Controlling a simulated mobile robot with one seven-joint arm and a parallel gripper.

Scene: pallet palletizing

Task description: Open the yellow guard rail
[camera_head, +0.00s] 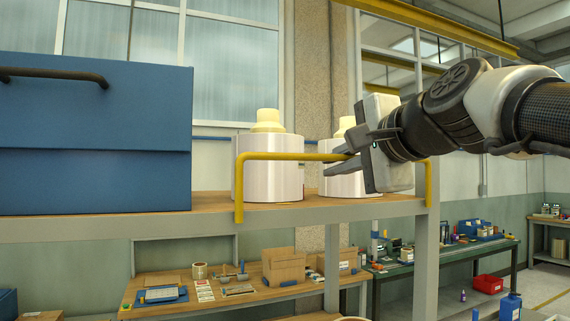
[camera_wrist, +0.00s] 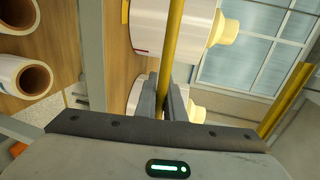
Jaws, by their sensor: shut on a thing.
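The yellow guard rail (camera_head: 285,157) is a bent bar across the front of the wooden shelf, with its two ends turned down at the shelf edge. It also shows in the wrist view (camera_wrist: 174,40), running between my fingers. My gripper (camera_head: 340,160) is shut on the rail's horizontal bar, right of its middle. In the wrist view my gripper (camera_wrist: 166,105) has a finger on each side of the bar. Part of the rail's right side is hidden behind my gripper in the head view.
Two white containers with cream caps, a left one (camera_head: 268,165) and a right one (camera_head: 342,180), stand behind the rail. A blue cabinet (camera_head: 95,130) is on the shelf's left. Workbenches (camera_head: 215,290) stand below and behind. White rolls (camera_wrist: 22,75) show in the wrist view.

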